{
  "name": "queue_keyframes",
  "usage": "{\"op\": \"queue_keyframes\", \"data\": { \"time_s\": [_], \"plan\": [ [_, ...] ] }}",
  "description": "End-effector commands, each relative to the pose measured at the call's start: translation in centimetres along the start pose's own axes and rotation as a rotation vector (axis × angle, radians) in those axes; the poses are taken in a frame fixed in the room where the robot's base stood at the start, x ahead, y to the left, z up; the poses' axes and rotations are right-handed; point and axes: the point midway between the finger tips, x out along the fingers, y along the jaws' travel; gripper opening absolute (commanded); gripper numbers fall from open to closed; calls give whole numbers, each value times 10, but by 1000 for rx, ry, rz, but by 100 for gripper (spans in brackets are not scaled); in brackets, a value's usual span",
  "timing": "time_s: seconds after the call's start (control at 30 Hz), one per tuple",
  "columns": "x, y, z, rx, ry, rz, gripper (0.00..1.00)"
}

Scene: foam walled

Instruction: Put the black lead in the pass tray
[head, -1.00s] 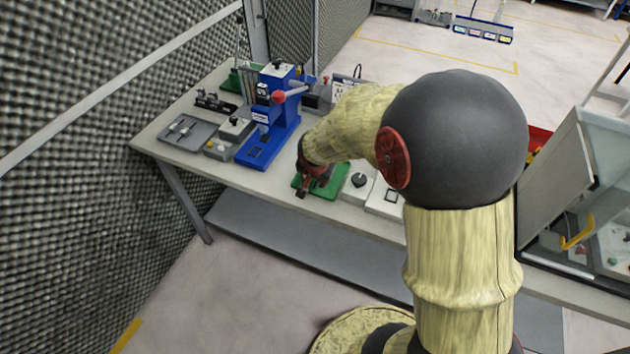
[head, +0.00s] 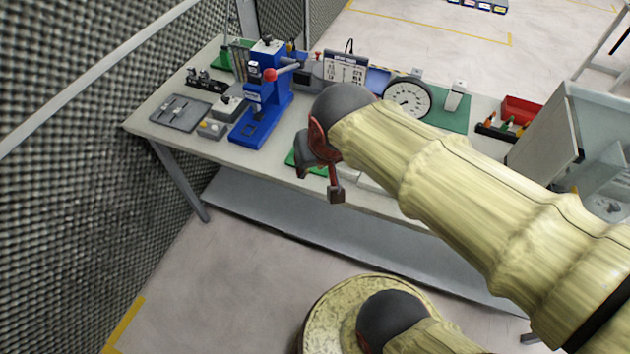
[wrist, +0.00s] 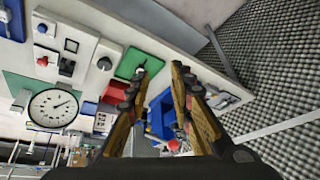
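My gripper (wrist: 160,72) is open in the wrist view, its two fingers well apart with no object visible between them. In the head view my gripper (head: 322,178) hangs over the front edge of the bench. A flat green tray or plate (head: 292,158) lies behind it, mostly hidden by the gripper. The green plate also shows in the wrist view (wrist: 128,62), with a small dark thing near one finger that I cannot identify. I cannot make out the black lead for certain. No pass tray label is readable.
A blue press (head: 262,108) with a red-knobbed lever stands left of my gripper. A grey tray (head: 180,113) lies at the bench's left end. A round dial (head: 407,98) stands behind my arm.

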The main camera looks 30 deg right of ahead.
Motion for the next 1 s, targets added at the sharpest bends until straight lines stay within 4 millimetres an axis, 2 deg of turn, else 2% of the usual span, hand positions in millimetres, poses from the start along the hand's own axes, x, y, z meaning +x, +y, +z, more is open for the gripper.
{"op": "queue_keyframes", "data": {
  "time_s": [0.03,0.1,0.27,1.0],
  "plan": [
    [-18,-4,14,-67,11,-25,23],
    [-33,-8,31,-149,13,-51,23],
    [-48,-12,51,-247,16,-81,23],
    [-48,-12,52,-256,15,-83,23]
  ]
}}
